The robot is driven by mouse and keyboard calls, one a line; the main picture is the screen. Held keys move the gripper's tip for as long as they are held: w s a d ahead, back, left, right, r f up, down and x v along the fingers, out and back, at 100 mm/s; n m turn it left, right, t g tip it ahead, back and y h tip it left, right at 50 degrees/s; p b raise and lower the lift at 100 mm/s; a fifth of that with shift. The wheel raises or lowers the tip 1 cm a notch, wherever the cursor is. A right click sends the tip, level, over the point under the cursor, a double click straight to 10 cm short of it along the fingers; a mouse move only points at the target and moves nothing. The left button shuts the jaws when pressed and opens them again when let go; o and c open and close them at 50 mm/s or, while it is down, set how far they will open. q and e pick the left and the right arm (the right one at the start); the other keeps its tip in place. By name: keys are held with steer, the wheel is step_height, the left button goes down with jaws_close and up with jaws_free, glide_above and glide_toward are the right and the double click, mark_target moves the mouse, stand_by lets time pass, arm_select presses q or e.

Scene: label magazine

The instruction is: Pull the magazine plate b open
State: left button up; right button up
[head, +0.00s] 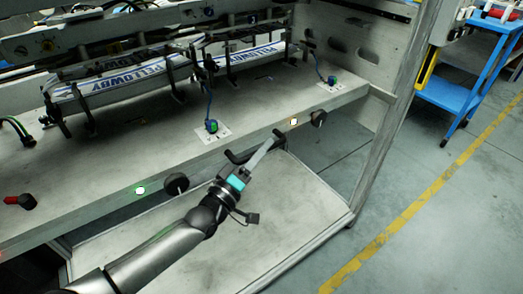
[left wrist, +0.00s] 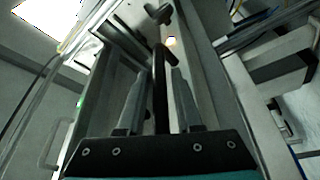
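The magazine plate (head: 258,98) is a long grey metal shelf with a thick front edge. I cannot tell where plate b is divided from its neighbour. A black bar handle (head: 235,157) sits at its front edge, partly hidden by my left gripper (head: 264,152). In the left wrist view the black handle (left wrist: 160,92) runs between the two grey fingers of my left gripper (left wrist: 160,84). The fingers are apart, with gaps visible beside the bar, so the gripper is open around it. My right gripper is not in view.
Black knobs (head: 176,183) and (head: 318,118) stick out from the front edge, near a green light (head: 140,190) and an orange-white light (head: 294,121). Label magazines (head: 125,82) stand on top. A lower shelf (head: 300,205) is empty. Floor at right is clear up to a blue cart (head: 450,95).

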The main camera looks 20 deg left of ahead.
arm_select(q)
jaws_close()
stand_by(1.1)
